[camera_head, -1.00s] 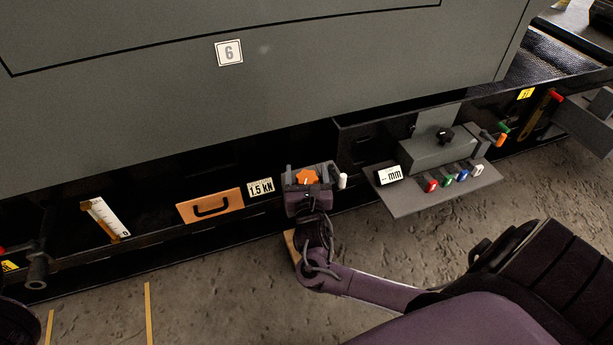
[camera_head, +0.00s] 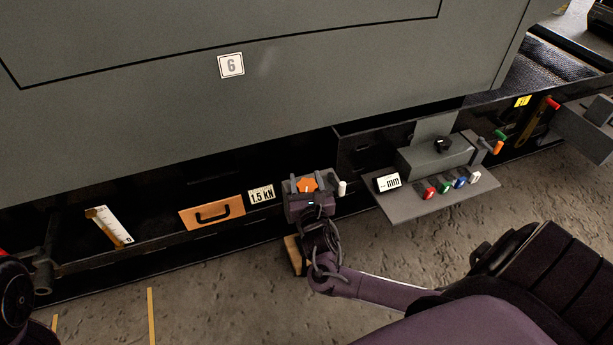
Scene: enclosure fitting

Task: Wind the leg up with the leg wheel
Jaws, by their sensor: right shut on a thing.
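An orange wheel (camera_head: 304,184) sits low on the front of the machine, right of a plate reading 1.5 kN (camera_head: 262,194); I take it for the leg wheel. My right gripper (camera_head: 306,183) is shut on this wheel, one finger on each side of it. My gripper body hides the wheel's lower part. The leg itself cannot be made out for sure; a light wooden block (camera_head: 293,254) shows on the floor just below, partly behind my wrist. My left arm shows only in part at the left edge, and its gripper fingers are not visible.
A white scale (camera_head: 110,227) and an orange drawer-like panel with a black handle (camera_head: 212,212) lie to the left. To the right, a grey shelf (camera_head: 415,207) juts out with a mm display (camera_head: 387,182) and several coloured knobs.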

